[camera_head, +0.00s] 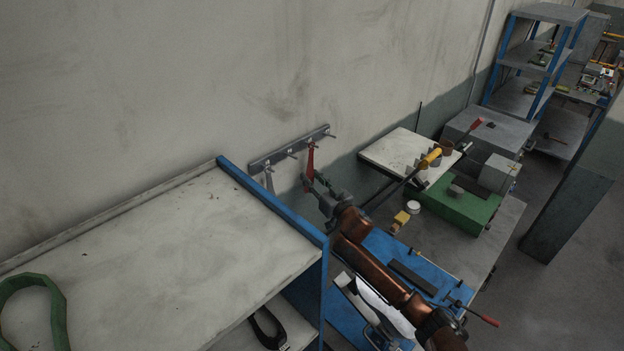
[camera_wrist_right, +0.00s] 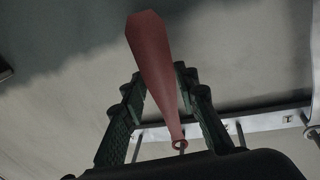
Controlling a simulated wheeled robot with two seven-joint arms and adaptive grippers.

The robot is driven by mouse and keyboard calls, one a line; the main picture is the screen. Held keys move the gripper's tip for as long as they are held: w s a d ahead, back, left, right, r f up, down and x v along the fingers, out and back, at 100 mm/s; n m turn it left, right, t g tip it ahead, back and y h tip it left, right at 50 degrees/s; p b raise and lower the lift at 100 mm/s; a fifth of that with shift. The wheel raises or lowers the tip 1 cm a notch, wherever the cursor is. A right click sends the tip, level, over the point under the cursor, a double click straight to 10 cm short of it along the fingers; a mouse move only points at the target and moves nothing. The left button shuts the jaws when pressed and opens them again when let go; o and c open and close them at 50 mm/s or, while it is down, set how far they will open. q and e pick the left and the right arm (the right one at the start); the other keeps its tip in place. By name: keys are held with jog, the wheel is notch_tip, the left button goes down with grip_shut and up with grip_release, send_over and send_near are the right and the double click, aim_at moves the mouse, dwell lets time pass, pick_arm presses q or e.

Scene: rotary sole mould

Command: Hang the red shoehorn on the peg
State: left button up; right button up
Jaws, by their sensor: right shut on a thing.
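The red shoehorn (camera_head: 310,158) is close to the wall at the peg rail (camera_head: 290,150), with its narrow end up beside one of the pegs. My right gripper (camera_head: 314,184) is shut on its lower part. In the right wrist view the red shoehorn (camera_wrist_right: 154,62) lies between the two green-grey fingers of the right gripper (camera_wrist_right: 160,105). Its small ring end (camera_wrist_right: 180,145) appears near the rail (camera_wrist_right: 240,120). I cannot tell whether the ring is around a peg. My left gripper is not in view.
A grey shoehorn (camera_head: 269,180) hangs at the left end of the rail. A shelf with a blue edge (camera_head: 270,212) stands left of my right arm. A bench with a green machine (camera_head: 455,207) and tools is to the right.

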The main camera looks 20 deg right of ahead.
jog(key=shift+w+d, duration=0.2)
jog(key=shift+d, duration=0.4)
dwell(0.6)
jog(key=o, duration=1.2)
